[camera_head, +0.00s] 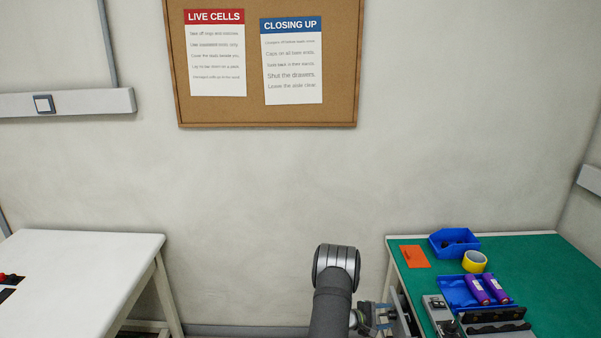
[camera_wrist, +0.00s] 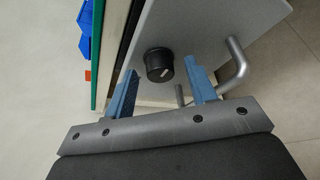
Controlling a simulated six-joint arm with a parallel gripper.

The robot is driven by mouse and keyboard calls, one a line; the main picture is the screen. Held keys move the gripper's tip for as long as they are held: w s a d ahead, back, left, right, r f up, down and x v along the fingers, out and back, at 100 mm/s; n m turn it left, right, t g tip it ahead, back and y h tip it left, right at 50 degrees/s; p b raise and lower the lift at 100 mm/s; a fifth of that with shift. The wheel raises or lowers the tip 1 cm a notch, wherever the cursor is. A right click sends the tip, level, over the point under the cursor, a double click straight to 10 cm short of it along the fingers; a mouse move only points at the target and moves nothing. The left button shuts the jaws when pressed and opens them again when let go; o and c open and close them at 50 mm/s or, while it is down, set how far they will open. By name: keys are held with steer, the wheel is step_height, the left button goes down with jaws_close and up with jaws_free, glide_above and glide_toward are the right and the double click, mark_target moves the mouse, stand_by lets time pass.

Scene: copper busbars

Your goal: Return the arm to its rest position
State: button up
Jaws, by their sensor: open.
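My gripper (camera_wrist: 160,68) is open, with its two blue-grey fingers spread apart in the wrist view. A round black knob (camera_wrist: 158,65) on a grey panel (camera_wrist: 190,25) shows between and beyond the fingertips. I cannot tell whether the fingers touch the panel. A bent metal bar handle (camera_wrist: 238,65) is just right of the right finger. In the head view my arm reaches forward at bottom centre, and my gripper (camera_head: 380,318) is low beside the left side of the green-topped bench, partly hidden by the arm.
The green bench (camera_head: 540,270) at right holds a blue bin (camera_head: 453,242), yellow tape roll (camera_head: 474,261), orange card (camera_head: 414,256), and purple cells (camera_head: 477,290) in a blue tray. A white table (camera_head: 80,265) stands at left. Open floor lies between them.

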steer(key=n+g, duration=0.2)
steer(key=n, duration=0.1)
steer(key=shift+w+r+n+y, duration=0.1)
steer(key=shift+w+n+y, duration=0.05)
steer(key=shift+n+y, duration=0.2)
steer(key=shift+w+n+g, duration=0.2)
steer(key=shift+n+g, duration=1.3)
steer(key=shift+n, duration=0.45)
steer(key=shift+c, duration=0.4)
